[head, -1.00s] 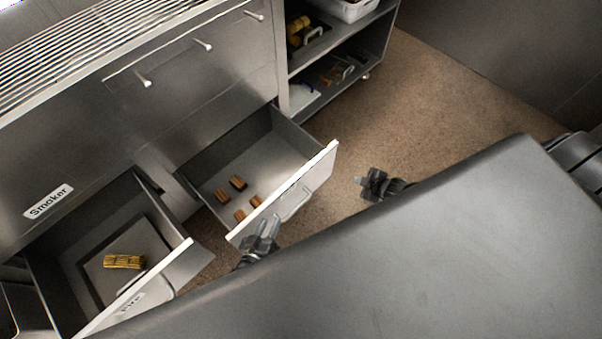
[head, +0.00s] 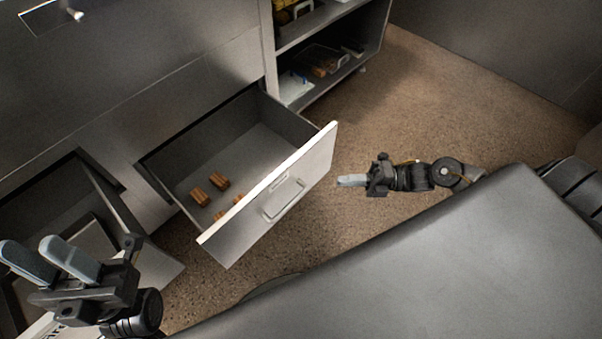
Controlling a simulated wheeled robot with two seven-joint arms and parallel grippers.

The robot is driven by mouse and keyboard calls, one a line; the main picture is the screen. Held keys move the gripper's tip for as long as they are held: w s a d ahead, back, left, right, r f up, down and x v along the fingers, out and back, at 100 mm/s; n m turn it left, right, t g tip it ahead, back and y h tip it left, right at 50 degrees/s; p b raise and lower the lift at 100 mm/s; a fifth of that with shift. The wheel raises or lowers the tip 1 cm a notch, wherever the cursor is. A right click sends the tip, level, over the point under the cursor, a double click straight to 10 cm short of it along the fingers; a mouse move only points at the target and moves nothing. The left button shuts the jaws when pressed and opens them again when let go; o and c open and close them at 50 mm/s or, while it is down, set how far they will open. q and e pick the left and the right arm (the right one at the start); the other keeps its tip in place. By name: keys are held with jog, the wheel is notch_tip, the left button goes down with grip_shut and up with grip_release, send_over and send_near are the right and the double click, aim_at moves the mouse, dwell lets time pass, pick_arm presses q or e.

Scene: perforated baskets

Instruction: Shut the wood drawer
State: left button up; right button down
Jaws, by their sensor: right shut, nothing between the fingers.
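The wood drawer (head: 222,243) is pulled out from the steel unit, with several brown wood chunks (head: 209,188) on its floor. Its pale front panel carries a bar handle (head: 284,201). My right gripper (head: 342,181) is shut and empty, to the right of the front panel and apart from it, above the floor. My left gripper (head: 28,244) is at the lower left with its fingers apart and empty, over the second open drawer (head: 108,213) and away from the wood drawer.
The second drawer stands open left of the wood drawer, partly hidden by my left gripper. An open shelf unit (head: 285,40) with trays and items stands at the back. The brown floor (head: 450,100) to the right is clear.

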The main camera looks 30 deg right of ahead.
jog(key=b, duration=0.1)
send_near(282, 173)
jog(key=s+a, duration=0.1)
jog(key=a, duration=0.3)
jog(key=shift+w+a+b, duration=0.35)
jog(key=shift+w, duration=0.45)
jog(key=shift+w+a+b, duration=0.3)
jog(key=shift+w, duration=0.5)
